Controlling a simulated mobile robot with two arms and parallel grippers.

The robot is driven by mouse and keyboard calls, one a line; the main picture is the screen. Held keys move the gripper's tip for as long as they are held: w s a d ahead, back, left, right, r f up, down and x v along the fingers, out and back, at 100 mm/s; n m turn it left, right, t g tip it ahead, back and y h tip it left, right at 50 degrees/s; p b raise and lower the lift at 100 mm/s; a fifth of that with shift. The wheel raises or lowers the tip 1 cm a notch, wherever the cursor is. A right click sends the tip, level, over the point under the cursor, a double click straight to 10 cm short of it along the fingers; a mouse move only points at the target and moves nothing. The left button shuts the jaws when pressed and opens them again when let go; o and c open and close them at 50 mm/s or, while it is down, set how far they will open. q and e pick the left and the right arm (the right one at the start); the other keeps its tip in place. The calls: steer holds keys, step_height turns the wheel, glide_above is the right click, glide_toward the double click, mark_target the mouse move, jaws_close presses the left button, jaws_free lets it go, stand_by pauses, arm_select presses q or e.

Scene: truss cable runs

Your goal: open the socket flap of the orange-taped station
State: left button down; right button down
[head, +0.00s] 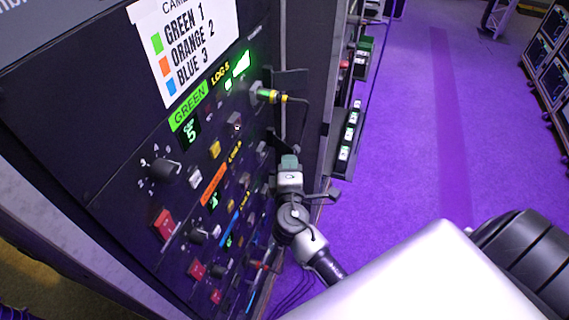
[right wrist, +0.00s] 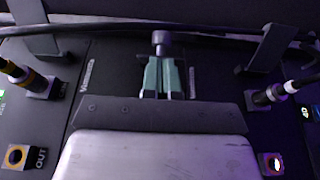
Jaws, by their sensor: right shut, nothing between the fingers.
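The orange tape label (head: 213,184) marks the middle station on the black panel, between the green and blue ones. My right gripper (head: 289,160) is at the panel's right edge, level with the orange station's right end. In the right wrist view its teal fingertips (right wrist: 165,78) are together and hold nothing. A dark round knob-like end (right wrist: 160,42) shows just beyond the fingertips; whether they touch it I cannot tell. The orange station's socket flap cannot be made out clearly; my gripper covers much of that area. My left gripper is not in view.
The green label (head: 188,105) has a plugged cable (head: 268,95) beside it. In the wrist view, plugged connectors (right wrist: 38,84) (right wrist: 268,96) flank the gripper, and black brackets (right wrist: 40,38) (right wrist: 265,48) stick out. A dark cable crosses the top. Purple floor (head: 400,140) is open to the right.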

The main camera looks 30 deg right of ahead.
steer(key=d+n+y, duration=0.1)
steer(key=y, duration=0.1)
steer(key=d+n+t+y, duration=0.1)
steer(key=y, duration=0.1)
steer(key=shift+d+n+t, duration=0.25)
steer(key=shift+n+t, duration=0.05)
steer(key=shift+n, duration=0.1)
steer(key=shift+w+d+n+y+b, duration=0.4)
steer(key=shift+d+n+y, duration=0.6)
steer(key=shift+y, duration=0.85)
steer(key=shift+w+d+n+y+b, duration=0.35)
steer(key=shift+w+d+n+y, duration=0.25)
steer(key=shift+n+y, duration=1)
steer(key=shift+w+d+n+y+b, duration=0.4)
steer(key=shift+d+n+y, duration=0.45)
steer(key=shift+y, duration=1.2)
steer(key=shift+s+d, duration=0.1)
